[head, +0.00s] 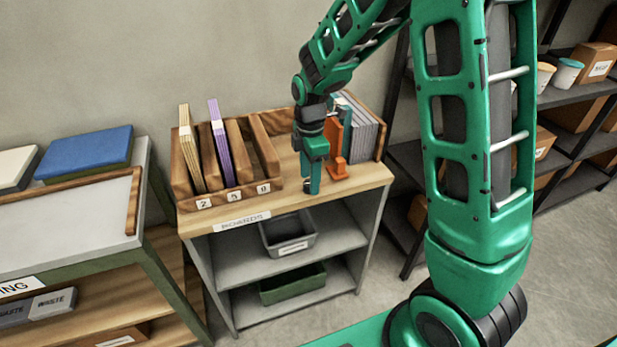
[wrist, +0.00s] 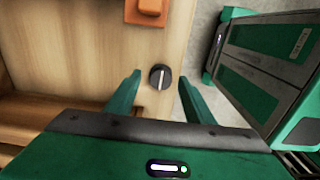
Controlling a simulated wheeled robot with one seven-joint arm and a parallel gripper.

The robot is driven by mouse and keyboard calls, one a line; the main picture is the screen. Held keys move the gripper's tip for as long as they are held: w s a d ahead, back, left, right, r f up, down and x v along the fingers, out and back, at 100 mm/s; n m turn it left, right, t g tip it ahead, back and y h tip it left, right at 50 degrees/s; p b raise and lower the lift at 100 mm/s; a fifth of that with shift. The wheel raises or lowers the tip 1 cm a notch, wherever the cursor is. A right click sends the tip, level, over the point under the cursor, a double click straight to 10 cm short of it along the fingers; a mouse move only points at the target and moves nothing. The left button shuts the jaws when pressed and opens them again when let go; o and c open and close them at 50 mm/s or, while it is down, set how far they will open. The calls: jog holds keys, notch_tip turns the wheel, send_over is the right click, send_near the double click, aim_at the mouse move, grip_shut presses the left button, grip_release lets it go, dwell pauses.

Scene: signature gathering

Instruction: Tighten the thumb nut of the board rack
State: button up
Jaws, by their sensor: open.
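The thumb nut (wrist: 160,77) is a small round black knob with a white line across it, on the wooden top near its edge in the wrist view. My gripper (wrist: 159,80) is open, one finger to each side of the knob, with a gap on both sides. In the head view my gripper (head: 311,189) points down at the front of the cabinet top, right of the board rack (head: 181,190). The rack is wooden, with upright slots and number labels; a cream board (head: 190,150) and a purple board (head: 221,145) stand in it. My fingers mostly hide the knob there.
An orange piece (head: 337,170) stands just right of my gripper; orange also shows in the wrist view (wrist: 146,12). Grey boards (head: 364,130) stand behind it. A worktable (head: 80,210) is at left, dark shelves (head: 575,130) at right.

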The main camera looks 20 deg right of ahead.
jog(key=shift+f, duration=0.2)
jog(key=c, duration=1)
jog(key=shift+c, duration=0.2)
